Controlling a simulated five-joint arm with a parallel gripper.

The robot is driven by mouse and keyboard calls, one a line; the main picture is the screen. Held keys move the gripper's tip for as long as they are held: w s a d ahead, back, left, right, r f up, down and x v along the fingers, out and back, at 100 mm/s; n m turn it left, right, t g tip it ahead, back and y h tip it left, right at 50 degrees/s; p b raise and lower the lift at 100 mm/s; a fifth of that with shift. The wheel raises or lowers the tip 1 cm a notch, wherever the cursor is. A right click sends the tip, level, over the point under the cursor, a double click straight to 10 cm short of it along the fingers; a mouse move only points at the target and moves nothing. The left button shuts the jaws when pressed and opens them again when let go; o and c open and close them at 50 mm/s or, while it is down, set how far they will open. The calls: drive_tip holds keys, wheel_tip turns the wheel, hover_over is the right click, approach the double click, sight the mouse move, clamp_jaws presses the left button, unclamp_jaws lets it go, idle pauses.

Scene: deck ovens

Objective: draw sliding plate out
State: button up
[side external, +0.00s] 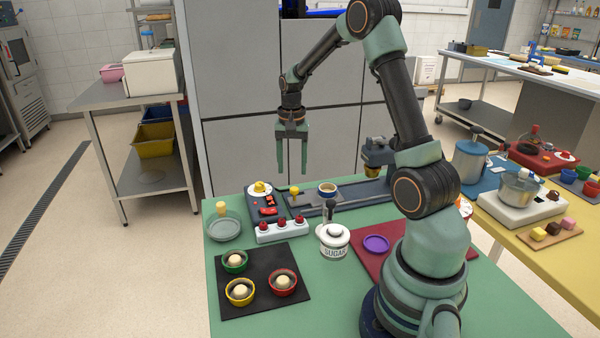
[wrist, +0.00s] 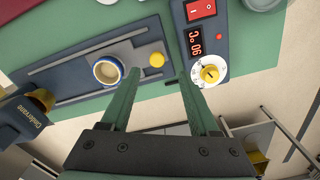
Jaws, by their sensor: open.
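In the side external view the knob (side external: 294,190) and cup (side external: 327,187) show at the back of the green table. My gripper (side external: 291,171) is open and empty, pointing down, and looks to be just above the knob. In the wrist view the knob appears between and slightly beyond the fingertips (wrist: 159,76).
A control box (wrist: 202,45) with a red switch, 90 °C display and yellow dial stands close beside the knob. A dark machine with a yellow spout (side external: 379,155) stands at the base's other end. A white rack with red knobs (side external: 281,231) and a sugar jar (side external: 335,240) stand in front.

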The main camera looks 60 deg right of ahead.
wheel_tip(320, 180, up, 6)
drive_tip(key=shift+f, duration=0.1)
idle(0.4)
drive_tip(key=s+a+r+n+t, duration=0.2)
drive_tip(key=a+r+n, duration=0.45)
drive_tip(key=a, duration=0.55)
drive_tip(key=s+a+r+n+t, duration=0.1)
drive_tip(key=s+a+n, duration=0.2)
drive_tip(key=a, duration=0.3)
drive_tip(key=s+a+n+t, duration=0.2)
drive_tip(key=s+a+n, duration=0.2)
drive_tip(key=a, duration=0.2)
drive_tip(key=shift+r+t, duration=0.3)
drive_tip(key=shift+r, duration=0.05)
